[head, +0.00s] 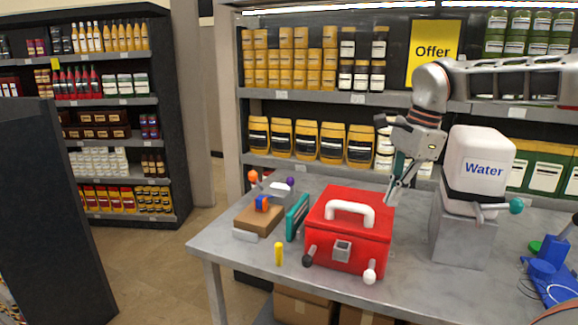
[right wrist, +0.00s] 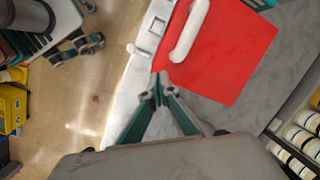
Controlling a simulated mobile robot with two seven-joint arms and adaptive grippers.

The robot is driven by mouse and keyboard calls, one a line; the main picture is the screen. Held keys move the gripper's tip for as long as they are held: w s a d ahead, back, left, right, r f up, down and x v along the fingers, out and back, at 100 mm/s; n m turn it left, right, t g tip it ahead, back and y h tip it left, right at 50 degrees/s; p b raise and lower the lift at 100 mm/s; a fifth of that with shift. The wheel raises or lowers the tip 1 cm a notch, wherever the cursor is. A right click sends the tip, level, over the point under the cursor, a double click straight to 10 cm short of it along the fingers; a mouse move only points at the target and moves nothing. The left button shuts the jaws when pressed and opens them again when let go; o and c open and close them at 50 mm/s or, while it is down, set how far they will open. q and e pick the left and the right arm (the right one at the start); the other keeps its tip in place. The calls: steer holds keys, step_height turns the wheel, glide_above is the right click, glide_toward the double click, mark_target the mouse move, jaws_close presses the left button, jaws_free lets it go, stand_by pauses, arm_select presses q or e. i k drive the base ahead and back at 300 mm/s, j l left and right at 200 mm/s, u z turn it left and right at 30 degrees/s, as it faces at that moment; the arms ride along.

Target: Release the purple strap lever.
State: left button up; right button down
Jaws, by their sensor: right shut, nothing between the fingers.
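A small purple knob (head: 290,181), which looks like the end of the purple strap lever, shows behind the brown block at the left part of the table. How its lever lies is too small to tell. My right gripper (head: 391,194) points down just behind the right rear edge of the red toolbox (head: 345,235), well to the right of the purple knob. In the right wrist view its teal fingers (right wrist: 160,84) meet at the tips, shut and empty, over the toolbox side. The purple knob does not show there. My left gripper is not in view.
An orange knob (head: 253,176) and a brown block (head: 259,218) are near the purple knob. A teal panel (head: 298,217) and the toolbox stand between it and my right gripper. A white water tank (head: 478,165) with a teal knob (head: 516,206) stands at right.

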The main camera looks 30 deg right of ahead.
mark_target(290, 181)
steer(key=i+l, duration=0.1)
steer(key=i, duration=0.55)
steer(key=i+l, duration=0.15)
steer(key=i, duration=0.45)
